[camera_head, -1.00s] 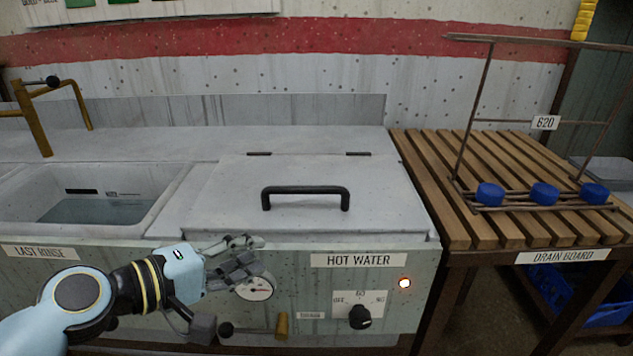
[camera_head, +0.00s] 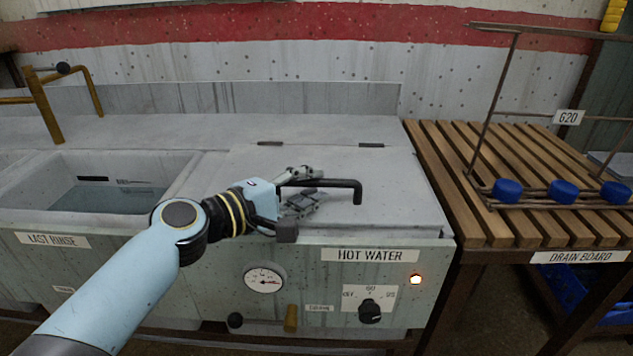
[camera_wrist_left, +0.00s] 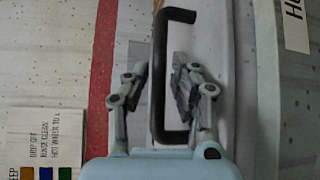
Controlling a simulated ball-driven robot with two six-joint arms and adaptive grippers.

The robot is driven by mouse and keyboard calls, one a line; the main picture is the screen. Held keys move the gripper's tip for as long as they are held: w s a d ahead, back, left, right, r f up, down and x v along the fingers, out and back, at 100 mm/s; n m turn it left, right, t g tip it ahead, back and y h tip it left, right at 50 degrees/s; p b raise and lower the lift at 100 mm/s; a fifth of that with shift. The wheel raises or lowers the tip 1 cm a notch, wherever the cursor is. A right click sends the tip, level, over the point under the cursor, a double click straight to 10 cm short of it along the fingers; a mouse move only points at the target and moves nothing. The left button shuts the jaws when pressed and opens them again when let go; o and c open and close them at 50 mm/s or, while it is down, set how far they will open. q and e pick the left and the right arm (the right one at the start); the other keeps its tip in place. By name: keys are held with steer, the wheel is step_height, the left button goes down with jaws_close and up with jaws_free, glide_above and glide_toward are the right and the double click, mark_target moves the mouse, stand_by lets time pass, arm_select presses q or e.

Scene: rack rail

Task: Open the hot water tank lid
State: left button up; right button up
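The hot water tank lid (camera_head: 395,185) is a flat grey panel, lying shut on the tank, with two dark hinges along its back edge. Its black bar handle (camera_head: 357,190) stands up near the middle; the left part is hidden behind my left gripper. My left gripper (camera_head: 312,187) is at the handle's left half. In the left wrist view the gripper (camera_wrist_left: 162,85) is open, with one finger on each side of the black handle (camera_wrist_left: 174,16) and gaps visible between fingers and bar. My right gripper is not in view.
The open last rinse basin (camera_head: 112,195) holds water to the left, with a brass tap (camera_head: 45,105) behind it. The wooden drain board (camera_head: 440,160) with a wire rack and blue feet (camera_head: 508,190) stands at right. A gauge (camera_head: 265,280) and knob (camera_head: 370,311) are on the front panel.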

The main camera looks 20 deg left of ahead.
arm_select(q)
steer(key=shift+x, duration=0.9)
jaws_close()
